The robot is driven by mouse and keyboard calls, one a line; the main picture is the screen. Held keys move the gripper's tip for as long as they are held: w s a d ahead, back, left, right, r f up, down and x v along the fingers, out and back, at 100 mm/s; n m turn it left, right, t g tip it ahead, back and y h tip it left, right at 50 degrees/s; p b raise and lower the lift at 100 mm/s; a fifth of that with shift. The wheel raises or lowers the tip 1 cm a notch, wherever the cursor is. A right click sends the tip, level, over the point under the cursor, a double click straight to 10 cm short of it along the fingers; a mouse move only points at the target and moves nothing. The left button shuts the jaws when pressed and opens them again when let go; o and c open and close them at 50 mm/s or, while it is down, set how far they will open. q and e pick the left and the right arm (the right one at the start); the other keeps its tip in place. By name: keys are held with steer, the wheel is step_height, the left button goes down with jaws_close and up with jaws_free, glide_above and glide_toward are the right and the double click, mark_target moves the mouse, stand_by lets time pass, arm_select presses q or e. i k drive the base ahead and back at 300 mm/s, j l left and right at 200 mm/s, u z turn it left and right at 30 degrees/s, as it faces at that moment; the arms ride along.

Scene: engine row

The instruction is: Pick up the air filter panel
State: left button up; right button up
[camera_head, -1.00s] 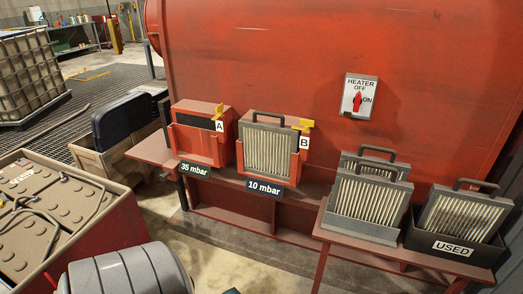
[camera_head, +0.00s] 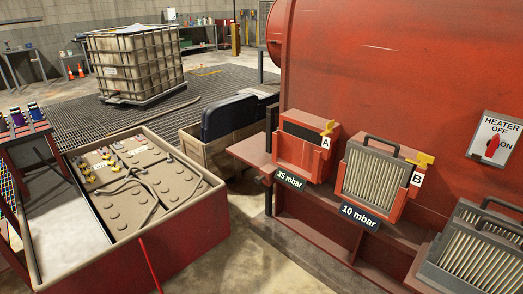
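An air filter panel (camera_head: 373,174) with pale pleats, a grey frame and a dark handle sits upright in red housing B (camera_head: 410,193), above a "10 mbar" label (camera_head: 361,216). Red housing A (camera_head: 302,158), above a "35 mbar" label (camera_head: 291,179), shows a dark slot and no panel handle. More pleated filter panels (camera_head: 468,254) stand at the lower right, cut off by the picture edge. Neither of my grippers is in view.
Yellow levers sit on housing A (camera_head: 327,128) and housing B (camera_head: 421,159). A heater switch plate (camera_head: 494,136) is on the red engine wall. A battery box (camera_head: 160,250) fills the lower left. A wooden crate (camera_head: 213,158) holds a dark case (camera_head: 230,118). Bare floor shows between.

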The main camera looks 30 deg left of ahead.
mark_target(492, 263)
steer(key=u, duration=0.6)
steer(key=z, duration=1.3)
